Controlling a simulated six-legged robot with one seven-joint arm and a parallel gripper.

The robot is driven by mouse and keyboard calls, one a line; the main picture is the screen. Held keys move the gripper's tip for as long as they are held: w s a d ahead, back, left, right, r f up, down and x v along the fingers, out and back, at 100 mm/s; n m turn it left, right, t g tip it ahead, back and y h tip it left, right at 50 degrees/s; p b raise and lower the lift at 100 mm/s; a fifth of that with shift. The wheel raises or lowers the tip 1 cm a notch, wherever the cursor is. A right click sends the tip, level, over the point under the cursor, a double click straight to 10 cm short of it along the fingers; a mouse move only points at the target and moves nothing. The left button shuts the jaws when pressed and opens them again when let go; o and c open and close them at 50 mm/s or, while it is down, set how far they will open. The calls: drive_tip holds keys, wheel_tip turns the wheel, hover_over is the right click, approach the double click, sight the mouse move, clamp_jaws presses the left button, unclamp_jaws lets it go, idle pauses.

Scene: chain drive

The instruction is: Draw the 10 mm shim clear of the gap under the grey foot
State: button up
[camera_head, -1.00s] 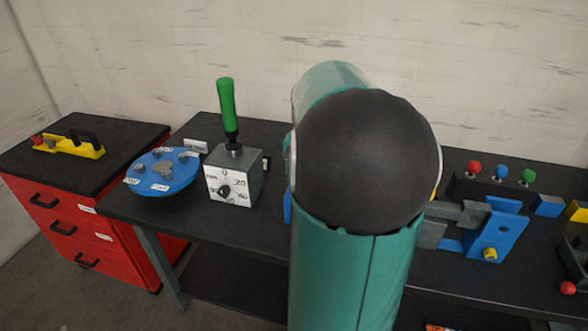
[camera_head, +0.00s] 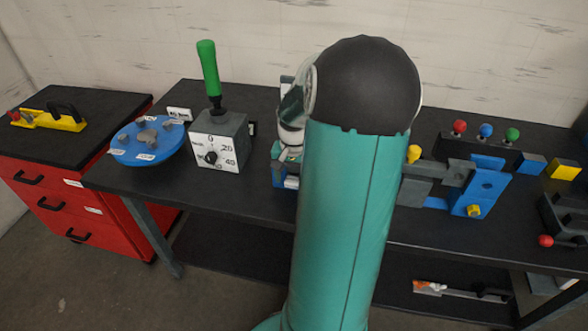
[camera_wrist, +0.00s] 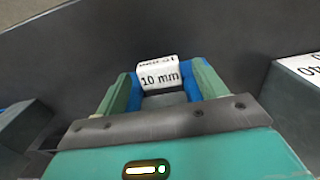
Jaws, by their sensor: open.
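The 10 mm shim shows in the wrist view as a white tag (camera_wrist: 158,73) lettered "10 mm", with a grey surface below it. My gripper (camera_wrist: 161,84) is open, its green fingers with blue inner pads on either side of the tag. I cannot tell whether the pads touch it. In the head view my arm hides most of the gripper and the shim; only part of my wrist shows left of the arm, above the bench. I cannot make out the grey foot or the gap for certain.
A grey dial box (camera_head: 218,138) with a green handle stands left of my wrist; it also shows at the right of the wrist view (camera_wrist: 300,85). A blue disc (camera_head: 148,143) lies farther left. A blue-and-grey fixture (camera_head: 480,188) stands to the right.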

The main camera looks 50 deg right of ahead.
drive_tip(key=c, duration=1.3)
drive_tip(key=shift+s+a, duration=0.9)
drive_tip(key=shift+a, duration=1.15)
drive_tip(key=shift+s+a, duration=0.85)
drive_tip(key=shift+a, duration=1.2)
drive_tip(key=shift+s+a, duration=0.9)
drive_tip(key=shift+a, duration=1.15)
drive_tip(key=shift+c, duration=0.2)
